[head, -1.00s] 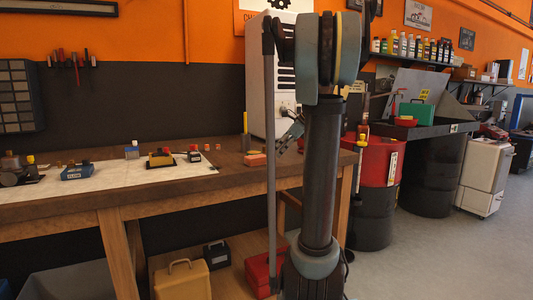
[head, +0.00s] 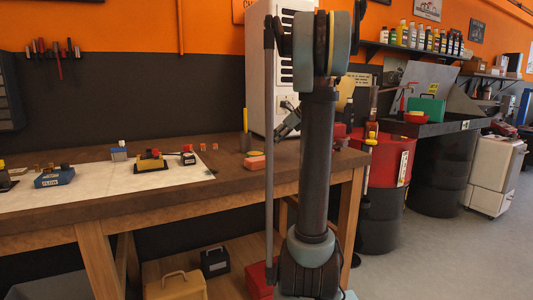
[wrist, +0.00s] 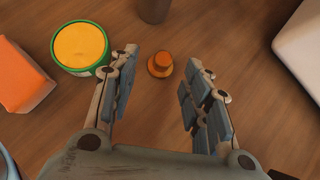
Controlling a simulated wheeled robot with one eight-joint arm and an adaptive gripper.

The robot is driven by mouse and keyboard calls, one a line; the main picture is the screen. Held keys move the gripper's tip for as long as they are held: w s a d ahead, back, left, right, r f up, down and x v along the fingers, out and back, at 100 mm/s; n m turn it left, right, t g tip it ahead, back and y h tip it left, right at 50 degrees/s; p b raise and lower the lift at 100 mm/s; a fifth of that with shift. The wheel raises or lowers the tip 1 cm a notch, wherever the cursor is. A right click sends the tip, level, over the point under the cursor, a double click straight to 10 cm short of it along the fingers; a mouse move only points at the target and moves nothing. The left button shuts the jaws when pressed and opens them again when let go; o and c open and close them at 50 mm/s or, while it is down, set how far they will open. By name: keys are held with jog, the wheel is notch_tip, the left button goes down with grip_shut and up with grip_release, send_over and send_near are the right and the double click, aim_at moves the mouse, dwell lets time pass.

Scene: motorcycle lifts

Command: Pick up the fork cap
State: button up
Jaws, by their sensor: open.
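A small orange-gold round cap with a wider rim, which looks like the fork cap (wrist: 160,65), sits on the brown wooden bench top in the wrist view. My gripper (wrist: 161,57) is open, with one finger on each side of the cap in the picture. The cap appears ahead of the gap between the fingertips, and I see no contact. In the head view my gripper (head: 287,122) is partly seen beside my arm, above the bench near the white cabinet. I cannot make out the cap there.
A green-rimmed tin with a yellow top (wrist: 80,46) stands close to the left finger. An orange block (wrist: 22,75) lies farther left. A dark cylinder (wrist: 153,10) stands beyond the cap. The white cabinet (head: 265,75) is close by. Bare wood surrounds the cap.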

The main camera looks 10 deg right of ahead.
aim_at(267, 146)
jog(key=shift+w+x, duration=0.25)
jog(key=shift+x, duration=2.4)
jog(key=shift+d, duration=0.2)
jog(key=shift+c, duration=0.3)
jog(key=c, duration=1)
